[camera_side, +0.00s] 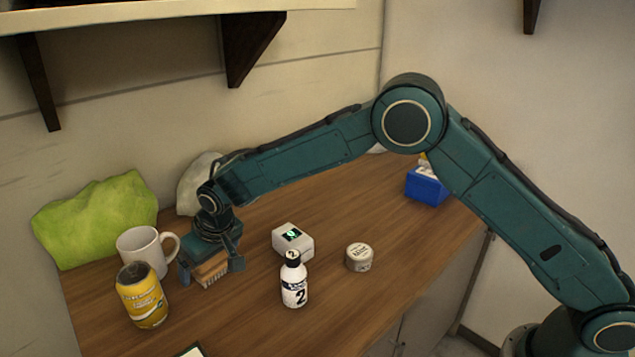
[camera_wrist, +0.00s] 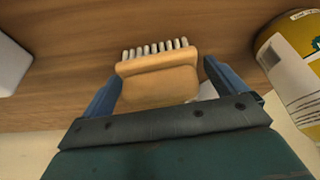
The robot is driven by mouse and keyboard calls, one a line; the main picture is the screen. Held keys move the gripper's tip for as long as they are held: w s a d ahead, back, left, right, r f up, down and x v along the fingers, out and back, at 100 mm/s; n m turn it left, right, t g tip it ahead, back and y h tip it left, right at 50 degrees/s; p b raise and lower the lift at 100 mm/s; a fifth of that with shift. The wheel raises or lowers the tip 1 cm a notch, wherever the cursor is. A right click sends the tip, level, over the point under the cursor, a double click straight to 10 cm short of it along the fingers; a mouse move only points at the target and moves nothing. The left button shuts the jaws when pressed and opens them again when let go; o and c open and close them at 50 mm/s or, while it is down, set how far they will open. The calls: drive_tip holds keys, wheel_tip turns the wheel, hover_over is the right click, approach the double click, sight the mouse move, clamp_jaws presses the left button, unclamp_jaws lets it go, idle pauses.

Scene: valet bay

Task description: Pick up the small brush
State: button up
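The small brush (camera_side: 211,270) has a tan wooden body and pale bristles. It is on the wooden table below my gripper (camera_side: 212,266) in the side view. In the wrist view the brush (camera_wrist: 160,78) lies between the two fingers of my gripper (camera_wrist: 165,85), bristles toward the top of the picture. The fingers are spread. The left finger is close to the brush body, and a gap shows between the body and the right finger. I cannot tell whether the left finger touches it.
A white mug (camera_side: 143,250) and a yellow can (camera_side: 142,296) stand close on the left; the can also shows in the wrist view (camera_wrist: 290,65). A white box (camera_side: 292,241), a bottle (camera_side: 294,283) and a round tin (camera_side: 359,257) stand to the right. A green cloth bag (camera_side: 95,215) is behind.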

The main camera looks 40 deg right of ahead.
drive_tip(key=c, duration=0.9)
drive_tip(key=shift+r, duration=0.15)
wheel_tip(320, 180, up, 20)
idle(0.6)
